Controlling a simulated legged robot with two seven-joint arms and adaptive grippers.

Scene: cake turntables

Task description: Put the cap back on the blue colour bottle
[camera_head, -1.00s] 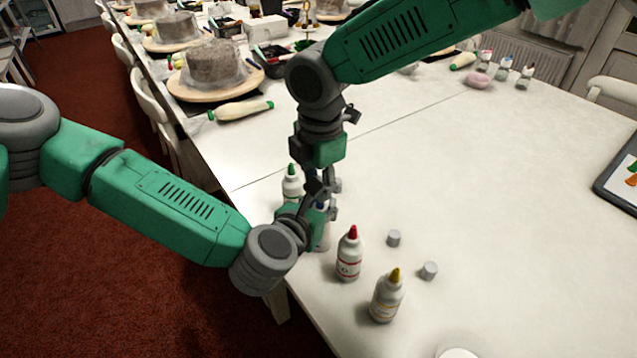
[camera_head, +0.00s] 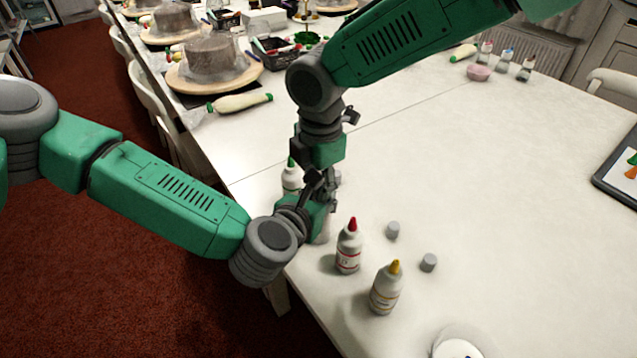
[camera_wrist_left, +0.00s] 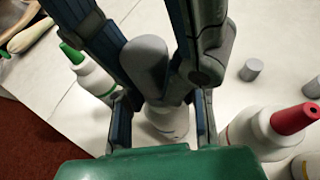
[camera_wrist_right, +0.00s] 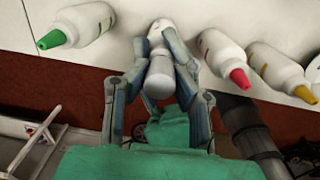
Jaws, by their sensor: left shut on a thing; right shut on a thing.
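The blue colour bottle is a white bottle standing near the table's left edge, mostly hidden in the head view. Its body shows in the left wrist view (camera_wrist_left: 167,125) and right wrist view (camera_wrist_right: 158,30). My left gripper (camera_head: 318,222) is shut on it. The grey cap (camera_wrist_right: 158,80) is between the fingers of my right gripper (camera_head: 322,188), which comes down from above and is shut on it. The cap also shows in the left wrist view (camera_wrist_left: 147,62). It lines up with the bottle's top, and no blue tip shows. Whether it is fully seated cannot be told.
A green-tipped bottle (camera_head: 291,180) stands close behind the grippers. A red-tipped bottle (camera_head: 348,248) and a yellow-tipped bottle (camera_head: 386,290) stand in front to the right. Two loose grey caps (camera_head: 392,230) (camera_head: 428,263) lie beside them. The table's right middle is clear.

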